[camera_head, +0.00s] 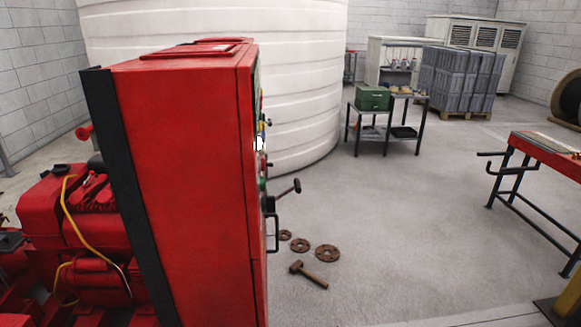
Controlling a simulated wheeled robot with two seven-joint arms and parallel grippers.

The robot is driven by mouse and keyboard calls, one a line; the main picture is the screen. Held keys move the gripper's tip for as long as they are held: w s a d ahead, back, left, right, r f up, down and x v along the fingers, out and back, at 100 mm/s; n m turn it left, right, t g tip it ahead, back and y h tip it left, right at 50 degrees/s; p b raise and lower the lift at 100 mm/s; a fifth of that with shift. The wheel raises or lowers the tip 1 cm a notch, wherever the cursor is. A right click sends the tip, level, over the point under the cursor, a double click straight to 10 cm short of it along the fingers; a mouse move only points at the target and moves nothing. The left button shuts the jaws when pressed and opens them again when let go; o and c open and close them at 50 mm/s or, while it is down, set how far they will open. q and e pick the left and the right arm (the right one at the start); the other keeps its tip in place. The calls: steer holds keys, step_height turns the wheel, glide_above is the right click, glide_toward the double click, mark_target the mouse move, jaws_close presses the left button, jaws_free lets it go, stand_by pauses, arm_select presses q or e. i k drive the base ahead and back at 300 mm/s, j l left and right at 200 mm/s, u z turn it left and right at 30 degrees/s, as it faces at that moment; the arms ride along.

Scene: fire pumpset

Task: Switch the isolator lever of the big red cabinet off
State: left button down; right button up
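The big red cabinet (185,180) stands upright in the left-centre of the head view, seen mostly from its side. Its front faces right and shows only as a thin strip. A dark lever with a round black knob (297,186) sticks out from the front at mid height, angled slightly up to the right. It looks like the isolator lever; its base and any markings are hidden by the steep angle. A dark handle (276,233) is just below it. Small buttons and knobs sit higher on the front edge. Neither of my grippers is in view.
Red pump machinery (85,235) stands left of the cabinet and a white tank (220,40) behind it. A hammer (308,275) and rusty flanges (327,253) lie on the floor before the cabinet front.

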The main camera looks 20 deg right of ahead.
mark_target(297, 186)
steer(key=i+l, duration=0.15)
steer(key=l, duration=0.25)
steer(key=i+l, duration=0.15)
steer(key=l, duration=0.25)
steer(key=i+l, duration=0.2)
steer(key=l, duration=0.2)
steer(key=i+l+u, duration=0.1)
steer(key=l, duration=0.3)
steer(key=i+l, duration=0.2)
steer(key=l, duration=0.2)
steer(key=i+l, duration=0.15)
steer(key=l, duration=0.25)
steer(key=i+l, duration=0.15)
steer(key=l, duration=0.25)
steer(key=u, duration=0.05)
